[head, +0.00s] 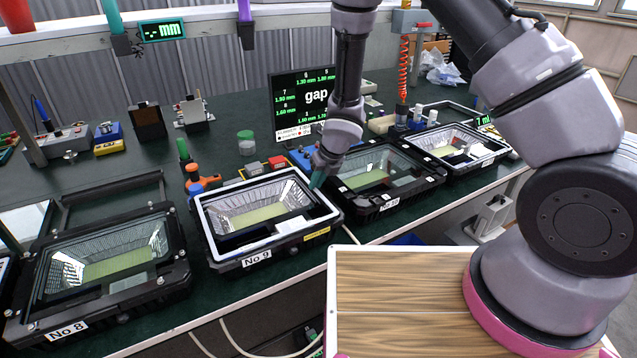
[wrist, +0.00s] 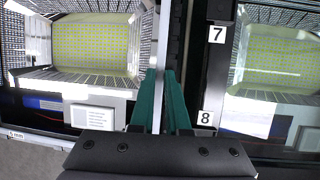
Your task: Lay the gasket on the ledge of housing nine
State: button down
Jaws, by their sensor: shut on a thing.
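Housing nine (head: 290,245) stands on the bench in the middle of the head view, black, with a "No 9" label and a reflector inside. The gasket (head: 246,182) is a thin pale rectangular frame lined up around the top of housing nine. My gripper (head: 318,180) is at its right side, fingers pointing down. In the wrist view, my teal gripper fingers (wrist: 161,105) are closed on a pale strip of the gasket (wrist: 157,88). I cannot tell whether the gasket touches the ledge or is slightly above it.
Housing eight (head: 68,328) stands to the left and another glazed housing (head: 388,206) close on the right. A farther housing (head: 470,172) has a pale frame. A screen (head: 303,100) reading "gap" and small tools stand behind. A wooden-topped surface (head: 400,290) is in front.

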dwell(0.4)
jog(key=c, duration=0.8)
grip_release()
jog(key=shift+r, duration=3.5)
